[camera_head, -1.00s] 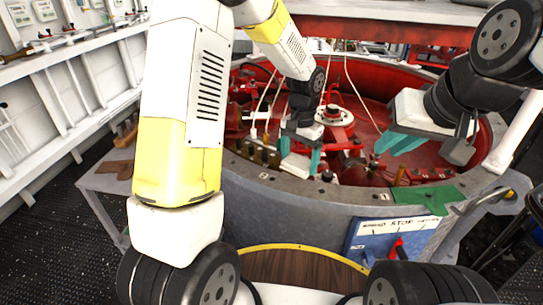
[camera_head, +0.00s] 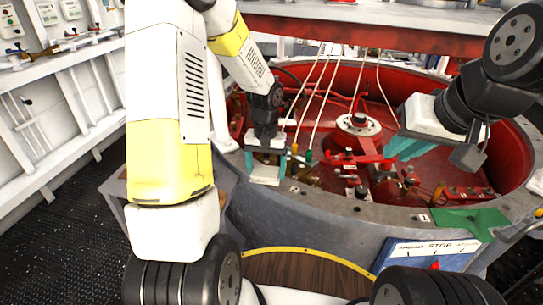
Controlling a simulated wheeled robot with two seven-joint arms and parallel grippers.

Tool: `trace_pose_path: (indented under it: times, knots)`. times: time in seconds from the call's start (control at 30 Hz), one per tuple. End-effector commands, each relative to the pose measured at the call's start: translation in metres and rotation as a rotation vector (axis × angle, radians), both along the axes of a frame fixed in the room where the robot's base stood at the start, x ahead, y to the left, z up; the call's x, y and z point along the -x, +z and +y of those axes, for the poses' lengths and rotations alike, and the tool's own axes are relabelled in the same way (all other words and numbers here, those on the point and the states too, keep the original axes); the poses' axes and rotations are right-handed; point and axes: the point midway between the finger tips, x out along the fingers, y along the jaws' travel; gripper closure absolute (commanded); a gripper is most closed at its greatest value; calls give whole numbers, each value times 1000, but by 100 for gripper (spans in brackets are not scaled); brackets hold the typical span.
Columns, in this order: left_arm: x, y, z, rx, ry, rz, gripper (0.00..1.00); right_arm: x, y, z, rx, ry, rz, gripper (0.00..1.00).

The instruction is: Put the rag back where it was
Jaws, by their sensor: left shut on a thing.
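A flat green cloth-like piece (camera_head: 468,221), which looks like the rag, lies over the rim of the red drum at the right. My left gripper (camera_head: 265,172) is at the drum's near left rim, well to the left of the green piece. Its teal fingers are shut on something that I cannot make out. My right gripper (camera_head: 405,148) hangs over the drum's right side, above and to the left of the green piece. I cannot tell how far its fingers are apart.
The red drum (camera_head: 330,95) holds red machinery and several thin upright lines. A grey rim (camera_head: 330,208) runs around it. A white ribbed wall (camera_head: 70,100) stands at the left, with dark floor (camera_head: 60,255) below.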

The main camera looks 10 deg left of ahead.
Motion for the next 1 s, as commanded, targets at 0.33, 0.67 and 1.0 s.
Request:
trace_pose_path:
  times: [0.33,0.67,1.0]
  knots:
    - [-47,-5,18,0,0,0,57,0,0,0,0,0,0,82]
    - [-53,-39,21,0,-2,3,57,0,0,0,0,0,0,82]
    - [-54,-42,21,-1,-1,0,57,0,0,0,0,0,0,82]
